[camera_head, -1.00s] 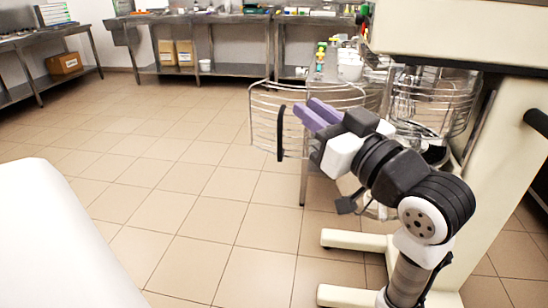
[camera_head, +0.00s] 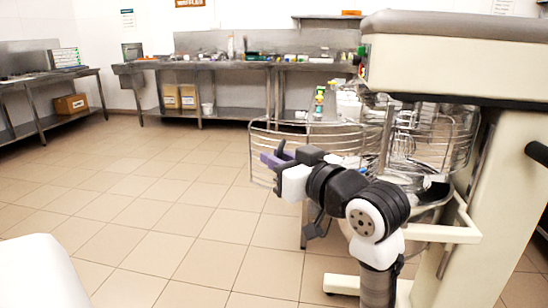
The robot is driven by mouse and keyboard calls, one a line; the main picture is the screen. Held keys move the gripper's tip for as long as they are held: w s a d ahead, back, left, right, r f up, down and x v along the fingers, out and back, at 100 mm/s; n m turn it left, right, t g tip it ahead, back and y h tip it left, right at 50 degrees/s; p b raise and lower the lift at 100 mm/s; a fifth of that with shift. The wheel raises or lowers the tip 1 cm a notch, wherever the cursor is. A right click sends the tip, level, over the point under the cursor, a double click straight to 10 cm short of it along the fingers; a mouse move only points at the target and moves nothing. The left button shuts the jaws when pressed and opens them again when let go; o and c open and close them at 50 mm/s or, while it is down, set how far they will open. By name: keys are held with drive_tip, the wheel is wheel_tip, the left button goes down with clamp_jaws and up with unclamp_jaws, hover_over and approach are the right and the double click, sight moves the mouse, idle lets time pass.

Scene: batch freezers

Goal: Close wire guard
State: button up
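The wire guard (camera_head: 330,128) is a curved metal cage on the mixer, swung open out to the left. Its black vertical handle (camera_head: 281,147) is at the guard's left end, its lower part hidden by my gripper. My gripper (camera_head: 272,160), with purple fingers, is at the handle, its fingertips pointing left. The fingers overlap the handle in view; I cannot tell whether they are closed on it or only beside it. The mixer's bowl area (camera_head: 435,195) is behind my arm, partly hidden.
The cream mixer body (camera_head: 490,200) stands at the right under its large head (camera_head: 450,60). Steel tables (camera_head: 215,65) with items line the back wall, and another table (camera_head: 45,75) is at the left. The tiled floor (camera_head: 150,190) at left and centre is clear.

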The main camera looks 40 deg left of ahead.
drive_tip(key=shift+w+a, duration=0.15)
drive_tip(key=shift+a, duration=0.55)
clamp_jaws()
drive_tip(key=shift+a, duration=0.1)
